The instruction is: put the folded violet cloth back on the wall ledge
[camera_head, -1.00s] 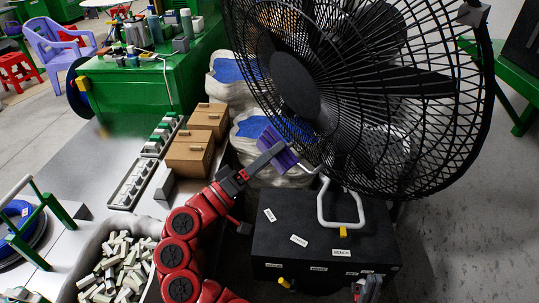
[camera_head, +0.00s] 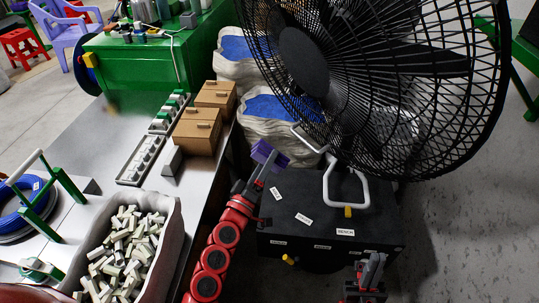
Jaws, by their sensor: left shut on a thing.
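The folded violet cloth (camera_head: 267,153) is a small purple bundle in the middle of the head view. My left gripper (camera_head: 264,166), on the red arm coming up from below, is shut on it. The cloth is held up in front of the white sacks, just left of the black case's far corner. My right gripper (camera_head: 372,270) is low in the picture, in front of the black case; whether its fingers are apart is unclear. I cannot make out a wall ledge in this view.
A large black fan (camera_head: 400,80) fills the upper right. A black case (camera_head: 325,210) with a white handle stands below it. White sacks (camera_head: 270,130) are behind the cloth. At left, a metal table (camera_head: 100,150) carries brown boxes (camera_head: 197,132) and a bin of pale blocks (camera_head: 168,225).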

